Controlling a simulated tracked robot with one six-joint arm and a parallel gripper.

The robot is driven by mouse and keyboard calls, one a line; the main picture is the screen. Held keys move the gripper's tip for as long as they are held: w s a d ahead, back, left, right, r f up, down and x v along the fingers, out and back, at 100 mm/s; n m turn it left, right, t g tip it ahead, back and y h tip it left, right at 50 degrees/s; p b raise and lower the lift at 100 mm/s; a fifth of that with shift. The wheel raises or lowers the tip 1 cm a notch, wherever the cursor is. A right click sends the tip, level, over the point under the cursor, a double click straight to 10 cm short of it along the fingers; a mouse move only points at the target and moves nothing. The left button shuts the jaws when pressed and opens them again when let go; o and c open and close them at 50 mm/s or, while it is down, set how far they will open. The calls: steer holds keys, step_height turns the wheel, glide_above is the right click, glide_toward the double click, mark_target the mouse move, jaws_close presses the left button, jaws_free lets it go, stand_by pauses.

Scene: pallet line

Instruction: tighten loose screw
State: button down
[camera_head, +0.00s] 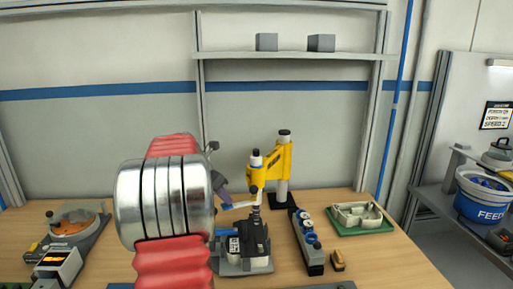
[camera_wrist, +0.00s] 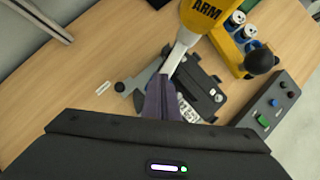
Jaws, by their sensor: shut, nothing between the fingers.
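The yellow press-like tool (camera_head: 283,160) stands on the bench, and its yellow part marked "ARM" shows at the top of the wrist view (camera_wrist: 204,12). A pale bar (camera_head: 240,205) runs from the tool towards my fingers; it also shows in the wrist view (camera_wrist: 176,55). My gripper (camera_head: 224,197) is shut, its purple-grey fingers (camera_wrist: 160,98) at the near end of that bar. I cannot tell whether they touch it. Below is a dark workpiece (camera_head: 250,238) on a grey fixture, also in the wrist view (camera_wrist: 200,85). The loose screw cannot be made out.
A bowl with orange parts (camera_head: 72,224) is at left. In the wrist view, a control box (camera_wrist: 275,112) with a green button lies at right. Bare wood shows at left.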

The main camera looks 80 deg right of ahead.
steer(key=shift+f, duration=0.9)
stand_by(0.4)
steer(key=shift+r, duration=0.15)
stand_by(0.5)
step_height(320, 180, up, 9)
stand_by(1.6)
steer(key=shift+w+r, duration=0.1)
stand_by(0.5)
